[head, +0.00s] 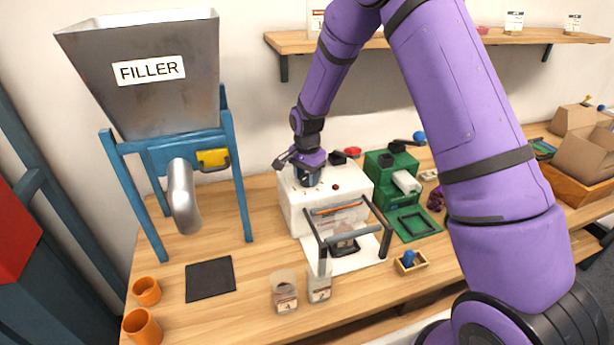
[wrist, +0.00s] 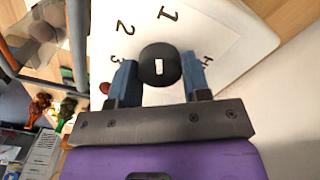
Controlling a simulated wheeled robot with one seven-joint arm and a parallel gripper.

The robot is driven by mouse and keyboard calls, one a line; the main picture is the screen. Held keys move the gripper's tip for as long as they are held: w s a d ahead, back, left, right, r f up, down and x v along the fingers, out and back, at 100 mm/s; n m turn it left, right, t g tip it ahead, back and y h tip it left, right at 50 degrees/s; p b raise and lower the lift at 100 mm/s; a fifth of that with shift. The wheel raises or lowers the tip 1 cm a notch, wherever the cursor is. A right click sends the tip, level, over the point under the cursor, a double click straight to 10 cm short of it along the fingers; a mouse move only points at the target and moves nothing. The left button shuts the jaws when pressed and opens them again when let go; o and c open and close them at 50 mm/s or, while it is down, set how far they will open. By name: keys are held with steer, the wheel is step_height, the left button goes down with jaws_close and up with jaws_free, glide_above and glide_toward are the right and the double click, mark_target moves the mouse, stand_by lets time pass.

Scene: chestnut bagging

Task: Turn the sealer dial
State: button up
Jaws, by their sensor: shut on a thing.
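The white sealer (head: 300,215) stands on the wooden table with a grey bar frame (head: 355,236) at its front. My gripper (head: 307,176) is over the sealer's top and covers the dial in the head view. In the wrist view the round black dial (wrist: 160,64) with a white mark lies between the two blue-grey fingers of my gripper (wrist: 160,76), which is shut on it.
A green machine (head: 377,164) stands right of the sealer. The metal filler (head: 140,95) on a blue stand is at left. Two small pouches (head: 285,298), a black mat (head: 210,279), orange cups (head: 142,327) and a small wooden tray (head: 420,266) lie on the table.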

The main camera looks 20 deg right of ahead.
mark_target(307, 177)
steer(key=n, duration=0.4)
steer(key=shift+n, duration=0.3)
steer(key=n, duration=0.4)
steer(key=shift+n, duration=0.3)
steer(key=n, duration=0.4)
steer(key=shift+n, duration=2.1)
steer(key=o, duration=0.9)
steer(key=shift+r, duration=0.1)
step_height(307, 177, up, 11)
steer(key=shift+f, duration=0.15)
